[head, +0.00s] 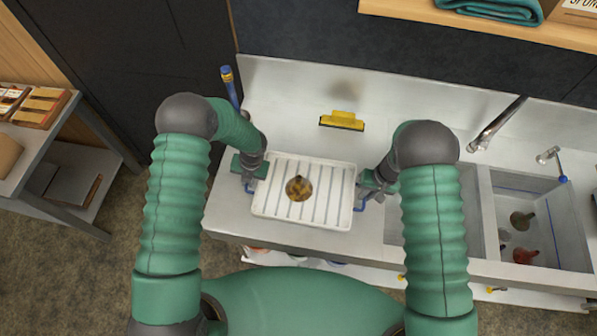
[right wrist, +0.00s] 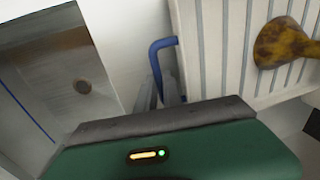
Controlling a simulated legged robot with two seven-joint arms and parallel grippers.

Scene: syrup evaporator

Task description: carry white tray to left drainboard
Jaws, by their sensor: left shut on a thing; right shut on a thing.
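The white tray (head: 322,213) has a ribbed floor and blue handles at its left and right ends. It is over the left drainboard (head: 225,205); I cannot tell whether it touches the surface. A yellow-brown round object with a short stem (head: 299,188) lies in it. My left gripper (head: 250,184) is shut on the tray's left handle. My right gripper (head: 364,198) is shut on the right handle. In the right wrist view the blue handle (right wrist: 155,62) runs down between the fingers beside the tray (right wrist: 215,50), and the stemmed object (right wrist: 280,43) shows inside.
Sink basins lie to the right, one holding several stemmed objects (head: 524,256). A yellow squeegee (head: 342,121) is behind the tray near the back wall. A blue-handled tool (head: 229,88) stands at the back left. A grey shelf cart (head: 75,180) stands at far left.

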